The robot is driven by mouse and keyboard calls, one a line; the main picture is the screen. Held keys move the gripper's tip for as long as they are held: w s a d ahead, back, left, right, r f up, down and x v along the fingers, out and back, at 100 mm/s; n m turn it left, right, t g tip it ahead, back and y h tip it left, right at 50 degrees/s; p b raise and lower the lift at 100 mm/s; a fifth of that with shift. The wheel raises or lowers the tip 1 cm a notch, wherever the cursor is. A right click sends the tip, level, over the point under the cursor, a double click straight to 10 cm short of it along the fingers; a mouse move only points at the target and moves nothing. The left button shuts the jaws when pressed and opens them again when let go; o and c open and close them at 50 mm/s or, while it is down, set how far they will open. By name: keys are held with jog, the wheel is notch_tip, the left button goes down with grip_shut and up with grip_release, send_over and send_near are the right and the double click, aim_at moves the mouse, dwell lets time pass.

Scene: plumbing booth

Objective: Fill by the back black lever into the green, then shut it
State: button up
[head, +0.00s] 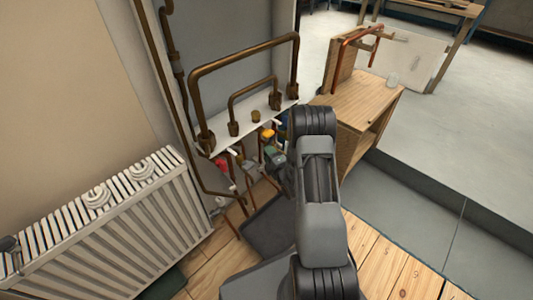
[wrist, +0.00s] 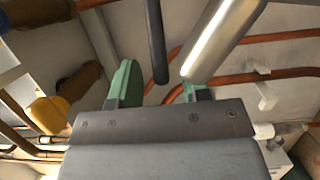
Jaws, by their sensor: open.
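In the wrist view my gripper (wrist: 160,88) is open, with its two green-padded fingers apart. A dark, thin rod (wrist: 155,40) hangs down into view just beyond the gap between the fingers; I cannot tell for sure whether it is the black lever. A shiny metal cylinder (wrist: 222,38) slants close to the right finger. In the head view my arm hides the gripper and part of the valve area. A small green part (head: 274,155) shows there beside the arm, among the valves. A dark green thing (head: 170,284) lies low by the radiator; I cannot tell what it is.
Copper pipes (head: 243,57) rise from a white ledge above the valves. A red-handled part (head: 222,165) is left of them. A white radiator (head: 120,225) stands at left, a wooden cabinet (head: 362,105) at right. In the wrist view, copper piping (wrist: 262,77) and a yellow part (wrist: 47,113) are near.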

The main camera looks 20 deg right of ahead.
jog(key=shift+w, duration=1.15)
jog(key=shift+c, duration=0.4)
grip_shut()
jog(key=shift+a, duration=0.1)
